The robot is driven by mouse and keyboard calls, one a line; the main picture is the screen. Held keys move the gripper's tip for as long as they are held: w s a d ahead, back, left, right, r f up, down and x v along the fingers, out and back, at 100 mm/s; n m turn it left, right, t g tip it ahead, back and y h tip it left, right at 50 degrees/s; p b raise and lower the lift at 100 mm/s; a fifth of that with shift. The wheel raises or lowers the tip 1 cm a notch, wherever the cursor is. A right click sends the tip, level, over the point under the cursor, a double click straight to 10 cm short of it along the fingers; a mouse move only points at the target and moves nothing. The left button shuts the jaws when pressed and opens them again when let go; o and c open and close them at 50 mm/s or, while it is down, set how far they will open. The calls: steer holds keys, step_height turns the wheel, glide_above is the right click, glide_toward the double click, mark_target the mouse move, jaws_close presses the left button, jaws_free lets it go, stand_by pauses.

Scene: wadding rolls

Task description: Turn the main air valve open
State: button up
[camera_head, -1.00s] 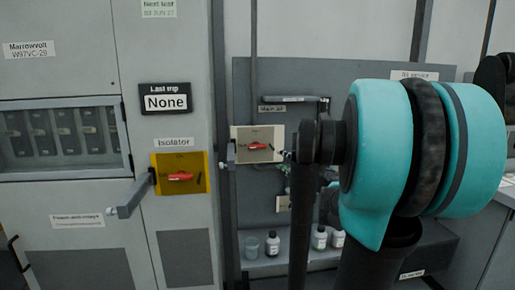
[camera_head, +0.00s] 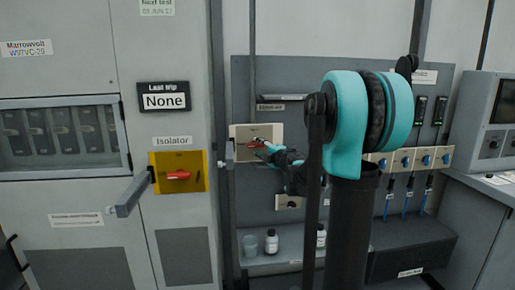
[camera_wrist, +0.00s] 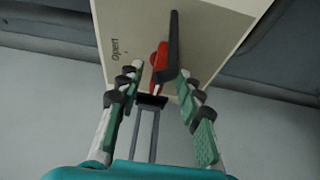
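The main air valve is a red handle (camera_head: 257,142) on a cream plate (camera_head: 243,131), below a small dark label that seems to read "Main air". In the wrist view, the red handle (camera_wrist: 157,58) has a dark bar beside it, and the cream plate (camera_wrist: 215,25) carries the word "Open". My gripper (camera_wrist: 158,76) is open, its fingers spread to either side of the handle's lower end. The right fingertip is close to the dark bar; I cannot tell whether they touch. In the head view, my gripper (camera_head: 268,150) is at the plate's right, partly covering it.
A yellow isolator plate (camera_head: 199,166) with a similar red handle is on the grey cabinet at left. A grey lever (camera_head: 132,196) sticks out beside it. Bottles (camera_head: 271,242) stand on a shelf below the valve. Blue-knobbed valves (camera_head: 407,160) line the board at right.

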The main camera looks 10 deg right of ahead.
steer(key=shift+w+a, duration=0.25)
steer(key=shift+w, duration=0.2)
jaws_close()
